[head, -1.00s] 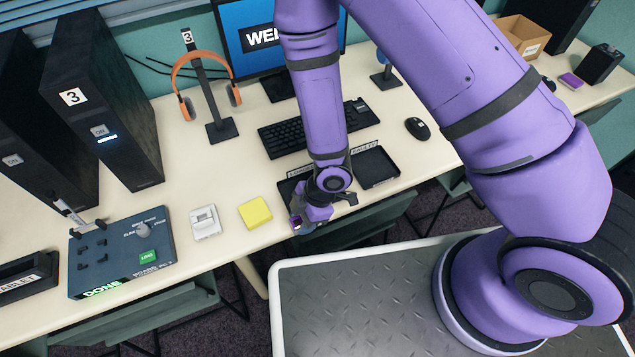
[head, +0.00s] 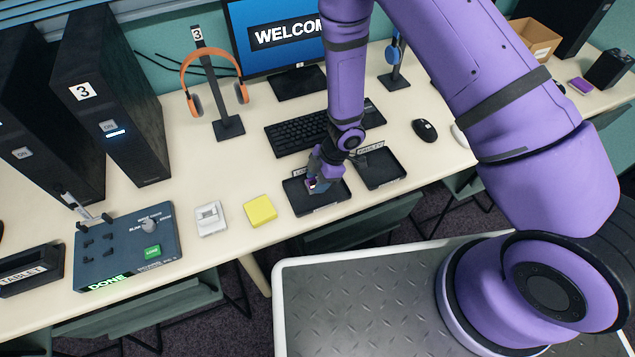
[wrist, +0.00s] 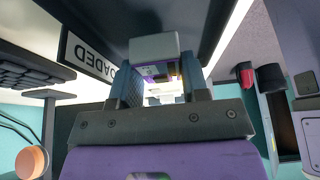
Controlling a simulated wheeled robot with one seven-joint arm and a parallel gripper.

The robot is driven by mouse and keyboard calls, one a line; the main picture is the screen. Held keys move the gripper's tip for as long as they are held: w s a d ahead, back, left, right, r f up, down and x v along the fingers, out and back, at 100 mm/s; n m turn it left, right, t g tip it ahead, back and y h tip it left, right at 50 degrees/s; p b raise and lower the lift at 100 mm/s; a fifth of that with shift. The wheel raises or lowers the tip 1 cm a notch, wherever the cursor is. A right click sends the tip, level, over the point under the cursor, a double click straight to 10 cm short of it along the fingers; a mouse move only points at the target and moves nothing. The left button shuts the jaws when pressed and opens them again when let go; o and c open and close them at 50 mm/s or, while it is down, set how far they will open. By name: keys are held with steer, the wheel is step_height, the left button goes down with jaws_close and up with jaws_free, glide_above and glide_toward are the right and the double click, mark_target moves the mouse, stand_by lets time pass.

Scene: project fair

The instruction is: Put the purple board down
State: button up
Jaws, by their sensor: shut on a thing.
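My gripper (head: 318,184) is over the left black tray (head: 327,204) on the desk, pointing down into it. It is shut on the purple board (wrist: 155,71), which shows as a small purple piece with a grey block between the fingers in the wrist view. The arm and fingers hide most of the board in the head view. I cannot tell whether it touches the tray floor. The left tray's label (wrist: 88,57) appears to read "LOADED" in the wrist view. A second black tray (head: 386,174) stands just to the right with its own label.
A yellow pad (head: 260,210), a white switch block (head: 210,219) and a blue control box (head: 120,262) showing "DONE" lie to the left. The keyboard (head: 297,134) and monitor (head: 285,38) are behind the trays; a mouse (head: 424,130) is to the right.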

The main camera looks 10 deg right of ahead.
steer(key=shift+f, duration=0.9)
steer(key=shift+f, duration=0.1)
steer(key=o, duration=1)
steer(key=v, duration=1.2)
